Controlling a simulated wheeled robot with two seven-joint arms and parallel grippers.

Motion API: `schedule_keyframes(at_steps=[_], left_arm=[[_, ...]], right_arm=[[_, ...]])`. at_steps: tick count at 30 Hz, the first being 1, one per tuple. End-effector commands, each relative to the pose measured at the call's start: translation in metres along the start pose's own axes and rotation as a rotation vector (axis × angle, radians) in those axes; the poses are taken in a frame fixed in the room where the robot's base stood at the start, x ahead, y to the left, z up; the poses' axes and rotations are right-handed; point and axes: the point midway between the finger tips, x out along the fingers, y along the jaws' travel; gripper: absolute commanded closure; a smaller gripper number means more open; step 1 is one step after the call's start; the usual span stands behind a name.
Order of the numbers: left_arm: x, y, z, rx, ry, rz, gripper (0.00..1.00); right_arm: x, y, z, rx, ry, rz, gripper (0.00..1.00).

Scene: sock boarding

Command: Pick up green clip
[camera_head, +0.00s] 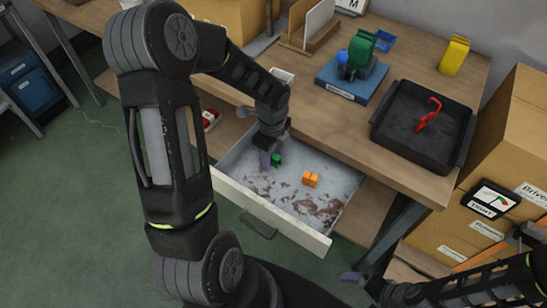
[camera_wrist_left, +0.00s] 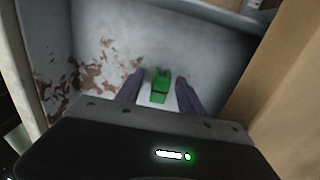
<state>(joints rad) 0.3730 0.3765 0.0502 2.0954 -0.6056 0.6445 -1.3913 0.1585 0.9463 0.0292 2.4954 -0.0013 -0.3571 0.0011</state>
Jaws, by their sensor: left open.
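The green clip (camera_head: 277,160) lies on the floor of the open drawer (camera_head: 240,182), near its left end. In the left wrist view the green clip (camera_wrist_left: 160,86) sits between the two fingers of my left gripper (camera_wrist_left: 160,95). The fingers stand apart, with a gap on each side of the clip. In the head view my left gripper (camera_head: 271,158) reaches down into the drawer, right at the clip. My right gripper (camera_head: 362,283) is at the lower right, away from the drawer; its finger state is unclear.
An orange clip (camera_head: 311,179) lies in the drawer to the right of the green one. The wooden tabletop (camera_head: 420,60) overhangs the drawer's back. On it stand a black tray (camera_head: 380,130) with a red item (camera_head: 429,113), a blue block (camera_head: 340,80) and a yellow item (camera_head: 454,55).

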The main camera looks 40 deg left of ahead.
Motion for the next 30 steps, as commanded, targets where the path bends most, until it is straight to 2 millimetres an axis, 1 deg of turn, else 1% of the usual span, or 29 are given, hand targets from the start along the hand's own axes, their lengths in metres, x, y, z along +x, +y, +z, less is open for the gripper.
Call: schedule_keyframes(at_steps=[12, 27, 29, 30], left_arm=[[-0.0005, -0.0002, 0.0000, 0.000, 0.000, -0.001, 0.55], [-0.0005, -0.0002, 0.0000, 0.000, 0.000, 0.000, 0.95], [-0.0005, -0.0002, 0.0000, 0.000, 0.000, 0.000, 1.00], [-0.0005, -0.0002, 0.0000, 0.000, 0.000, 0.000, 1.00]], right_arm=[[0.0000, 0.0000, 0.0000, 0.000, 0.000, 0.000, 0.00], [0.0000, 0.0000, 0.0000, 0.000, 0.000, 0.000, 0.00], [0.0000, 0.0000, 0.0000, 0.000, 0.000, 0.000, 0.00], [0.0000, 0.0000, 0.0000, 0.000, 0.000, 0.000, 0.00]])
